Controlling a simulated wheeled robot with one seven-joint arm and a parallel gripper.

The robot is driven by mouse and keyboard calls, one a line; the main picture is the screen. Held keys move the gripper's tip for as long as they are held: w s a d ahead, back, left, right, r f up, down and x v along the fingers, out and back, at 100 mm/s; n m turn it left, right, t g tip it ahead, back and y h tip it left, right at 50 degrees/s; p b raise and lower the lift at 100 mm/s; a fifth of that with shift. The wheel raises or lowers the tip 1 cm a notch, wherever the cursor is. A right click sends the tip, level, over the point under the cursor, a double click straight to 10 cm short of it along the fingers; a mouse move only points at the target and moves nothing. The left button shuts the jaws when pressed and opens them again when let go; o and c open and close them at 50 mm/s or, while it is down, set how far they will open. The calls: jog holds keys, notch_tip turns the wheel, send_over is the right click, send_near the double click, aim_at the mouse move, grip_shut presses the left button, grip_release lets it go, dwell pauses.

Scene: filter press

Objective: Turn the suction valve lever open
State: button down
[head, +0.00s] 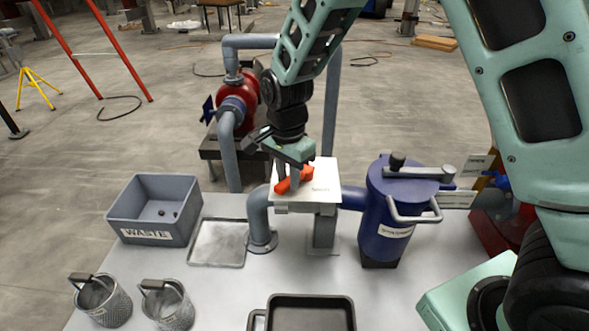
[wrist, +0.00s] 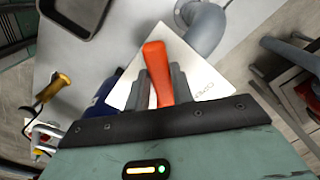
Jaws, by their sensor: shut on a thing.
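The suction valve lever is an orange-red bar (head: 294,180) above a white square plate (head: 322,185) on the grey pipe. It also shows in the wrist view (wrist: 156,62), with one end sticking out past the fingers. My gripper (head: 291,178) reaches down onto the lever from above. In the wrist view its two dark fingers (wrist: 160,88) stand one on each side of the lever and are shut on it. The lever lies at a slant across the plate in the head view. Lettering on the plate is partly visible but too small to read for sure.
A blue strainer pot (head: 390,215) with a lid handle stands right of the plate. A grey waste bin (head: 152,212), a shallow tray (head: 218,243) and two mesh baskets (head: 168,305) stand left. A dark pan (head: 310,312) is in front. A red pump (head: 240,105) stands behind.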

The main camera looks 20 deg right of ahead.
jog(key=w+m+p, duration=0.1)
jog(key=m, duration=0.1)
jog(key=w+m+p, duration=0.1)
jog(key=p, duration=0.1)
jog(key=w+m+p, duration=0.1)
jog(key=m+p, duration=0.1)
jog(key=shift+a+r+m, duration=0.3)
jog(key=shift+a, duration=0.05)
jog(key=m+p, duration=0.1)
jog(key=w+m+p, duration=0.1)
jog(key=m, duration=0.1)
jog(key=shift+w+d+f+p, duration=0.1)
jog(key=shift+w+p, duration=0.2)
jog(key=shift+p, duration=0.05)
jog(key=shift+w+d+f+m+p, duration=0.1)
jog(key=shift+w+m+p, duration=0.35)
jog(key=shift+m+p, duration=0.35)
jog(key=c, duration=1.2)
grip_release()
notch_tip(320, 180, up, 17)
jog(key=b, duration=0.2)
jog(key=shift+r, duration=0.2)
